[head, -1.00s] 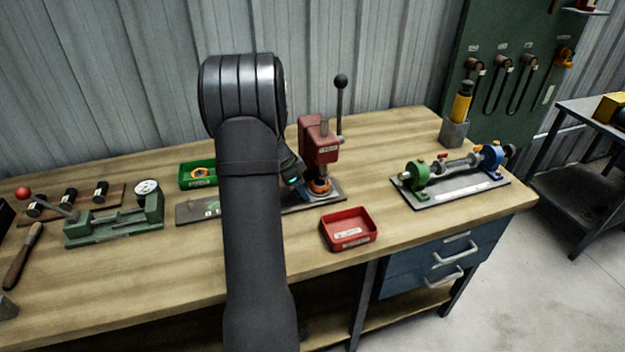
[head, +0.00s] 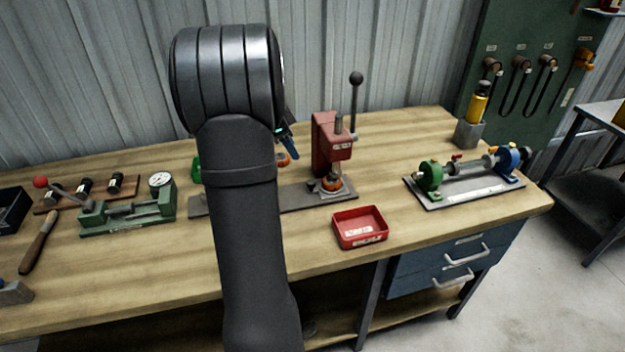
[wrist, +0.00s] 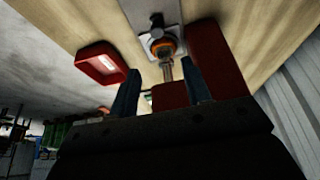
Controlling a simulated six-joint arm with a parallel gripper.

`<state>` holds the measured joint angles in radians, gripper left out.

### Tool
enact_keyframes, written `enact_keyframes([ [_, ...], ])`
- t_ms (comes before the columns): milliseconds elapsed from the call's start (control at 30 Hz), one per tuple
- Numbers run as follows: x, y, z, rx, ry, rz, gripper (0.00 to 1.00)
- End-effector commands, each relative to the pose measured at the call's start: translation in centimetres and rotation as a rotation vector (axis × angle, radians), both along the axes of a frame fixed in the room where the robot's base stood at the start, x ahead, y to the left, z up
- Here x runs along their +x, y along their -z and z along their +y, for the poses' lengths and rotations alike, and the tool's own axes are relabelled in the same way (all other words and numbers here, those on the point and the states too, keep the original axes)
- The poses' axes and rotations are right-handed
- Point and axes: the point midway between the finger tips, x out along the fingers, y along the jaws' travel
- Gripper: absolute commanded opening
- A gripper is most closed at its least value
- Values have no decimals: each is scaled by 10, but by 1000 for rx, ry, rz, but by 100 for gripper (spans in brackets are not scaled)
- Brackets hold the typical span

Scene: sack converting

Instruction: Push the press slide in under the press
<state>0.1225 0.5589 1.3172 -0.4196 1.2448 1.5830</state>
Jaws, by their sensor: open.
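The red press (head: 326,145) stands on a long grey base plate on the bench, with its black-knobbed lever upright. The press slide (head: 335,190), a light block with an orange ring-shaped piece on it, sits at the foot of the press, below its head. It also shows in the wrist view (wrist: 150,42), close to the metal ram. My gripper (head: 289,140) is up and left of the press, partly hidden by my arm. In the wrist view its two blue fingers (wrist: 161,88) stand apart, with no object held between them.
A red tray (head: 360,240) lies in front of the press. A green tray (head: 196,170) is mostly hidden behind my arm. A green fixture with a gauge (head: 150,205) stands left, a green-and-blue fixture (head: 465,188) right. Bare bench lies between press and right fixture.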

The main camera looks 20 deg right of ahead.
Motion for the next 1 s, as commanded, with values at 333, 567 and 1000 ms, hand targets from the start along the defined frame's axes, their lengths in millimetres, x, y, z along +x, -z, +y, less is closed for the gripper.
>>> enact_keyframes([
  [333, -6, -13, 7, 7, -2, 4, 44],
  [567, -6, 32, -12, 8, -2, 4, 44],
  [1000, -5, 110, -45, 7, -2, 1, 44],
])
